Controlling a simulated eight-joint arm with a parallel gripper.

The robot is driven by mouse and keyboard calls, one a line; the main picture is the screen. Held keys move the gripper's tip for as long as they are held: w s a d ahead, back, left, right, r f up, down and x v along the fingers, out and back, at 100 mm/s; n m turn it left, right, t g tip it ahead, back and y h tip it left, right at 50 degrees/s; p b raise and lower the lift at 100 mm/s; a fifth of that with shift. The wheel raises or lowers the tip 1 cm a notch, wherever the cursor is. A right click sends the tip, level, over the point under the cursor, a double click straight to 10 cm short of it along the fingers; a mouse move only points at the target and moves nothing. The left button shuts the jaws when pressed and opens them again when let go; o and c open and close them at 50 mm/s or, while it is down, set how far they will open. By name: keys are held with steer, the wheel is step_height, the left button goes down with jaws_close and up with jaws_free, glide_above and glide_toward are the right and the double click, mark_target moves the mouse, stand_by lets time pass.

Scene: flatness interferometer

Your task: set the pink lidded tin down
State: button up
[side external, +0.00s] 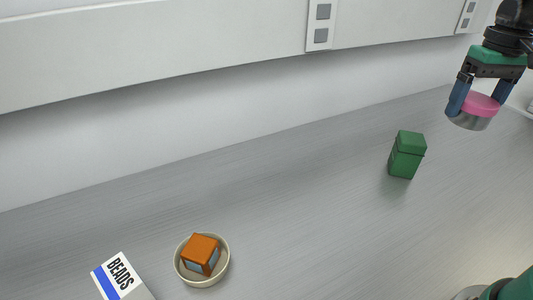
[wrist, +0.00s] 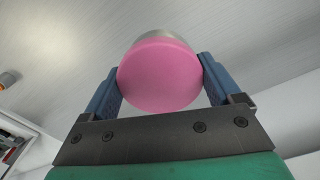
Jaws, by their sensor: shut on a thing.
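The pink lidded tin (side external: 475,110) has a pink lid and a silver metal body. It is at the upper right of the side external view, between the two blue fingers of my gripper (side external: 480,98). The gripper is shut on the tin, one finger on each side. The tin looks held above the grey surface, slightly tilted in the picture. In the wrist view the pink lid of the tin (wrist: 160,76) faces the camera between the fingers of my gripper (wrist: 160,84), and part of the silver body shows behind it.
A green block-like box (side external: 407,155) stands on the grey worktop (side external: 300,190) left of the tin. A round dish (side external: 181,268) holds an orange box (side external: 201,252). A white and blue BEADS box (side external: 121,278) is at lower left. The worktop's middle is clear.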

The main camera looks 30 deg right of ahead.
mark_target(463, 212)
steer(key=s+d+m, duration=0.5)
steer(key=s+d, duration=0.1)
steer(key=f, duration=2)
steer(key=shift+d, duration=0.2)
steer(key=shift+f, duration=0.1)
steer(key=o, duration=1.1)
